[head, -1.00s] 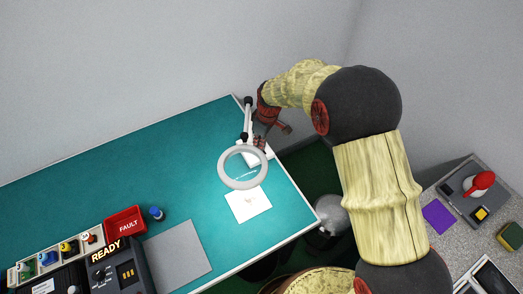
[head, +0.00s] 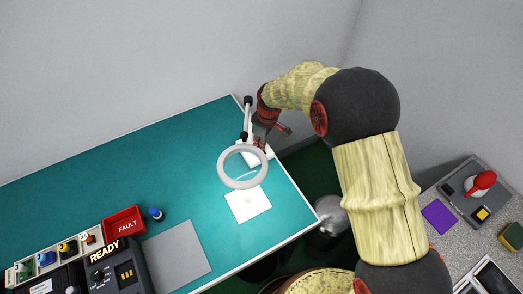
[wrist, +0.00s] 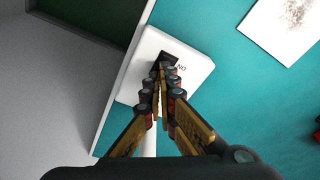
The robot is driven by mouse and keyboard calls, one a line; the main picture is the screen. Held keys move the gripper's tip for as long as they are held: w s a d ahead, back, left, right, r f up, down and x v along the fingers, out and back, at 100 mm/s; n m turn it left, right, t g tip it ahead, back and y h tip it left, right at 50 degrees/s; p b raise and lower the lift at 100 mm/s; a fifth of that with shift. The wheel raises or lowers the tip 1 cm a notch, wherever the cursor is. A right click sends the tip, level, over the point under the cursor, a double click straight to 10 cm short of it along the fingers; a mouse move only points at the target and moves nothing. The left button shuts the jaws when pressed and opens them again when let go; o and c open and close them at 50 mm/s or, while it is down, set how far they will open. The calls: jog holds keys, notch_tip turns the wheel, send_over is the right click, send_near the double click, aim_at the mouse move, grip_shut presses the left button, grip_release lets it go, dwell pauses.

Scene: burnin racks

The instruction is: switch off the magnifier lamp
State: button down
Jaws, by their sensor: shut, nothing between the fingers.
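The magnifier lamp (head: 242,183) has a pale ring head over the right part of the teal bench. Its white base (wrist: 192,66) sits at the bench edge, with a dark switch (wrist: 168,57) and upside-down ON lettering beside it in the wrist view. My gripper (wrist: 162,68) is shut and empty, with its fingertips over the switch. They overlap its lower part in view; I cannot tell whether they touch it. The gripper also shows in the head view (head: 262,148), behind the ring. The switch's position is hard to read.
A white sheet (head: 248,205) lies below the ring. A grey mat (head: 178,256), a red FAULT tray (head: 125,221) and a READY unit (head: 112,272) stand to the left. A grey side counter (head: 445,190) is at the right. The middle of the bench is clear.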

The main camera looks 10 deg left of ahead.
jog(key=shift+f, duration=0.1)
jog(key=shift+r+p, duration=1.85)
jog(key=shift+r, duration=1.65)
jog(key=s+d+r+m+t+b, duration=0.1)
jog(key=s+d+r+m, duration=0.3)
jog(key=d+r, duration=0.45)
jog(key=s+d+r+m+t+b, duration=0.1)
jog(key=s+d+r+m, duration=0.1)
jog(key=s+d+r, duration=0.55)
jog(key=s+d+r+m+t+b, duration=0.1)
jog(key=s+d+r+m, duration=0.1)
jog(key=s+d, duration=0.4)
jog(key=s+d+r+m+t+h+b, duration=0.1)
jog(key=s+d+r+m, duration=0.2)
jog(key=s, duration=0.8)
jog(key=d+m, duration=0.2)
jog(key=d, duration=0.1)
jog(key=shift+s+r+t+h+b, duration=0.25)
jog(key=shift+r+t+h+b, duration=0.05)
jog(key=shift+t+b, duration=0.1)
